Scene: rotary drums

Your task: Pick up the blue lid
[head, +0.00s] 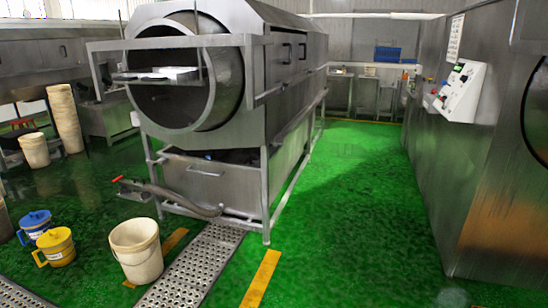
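The blue lid (36,218) sits at the far left on the green floor, on top of a small bucket with a blue handle at its left side. A similar bucket with a yellow lid (55,241) and a yellow handle stands close in front of it and to the right, hiding part of the lower bucket. Neither of my grippers shows in this view.
An open cream bucket (136,250) stands right of the lidded ones, beside a metal floor grate (199,262). A large steel drum machine (235,110) fills the middle. A control panel (461,91) is at right. Green floor (350,230) is clear between the machines.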

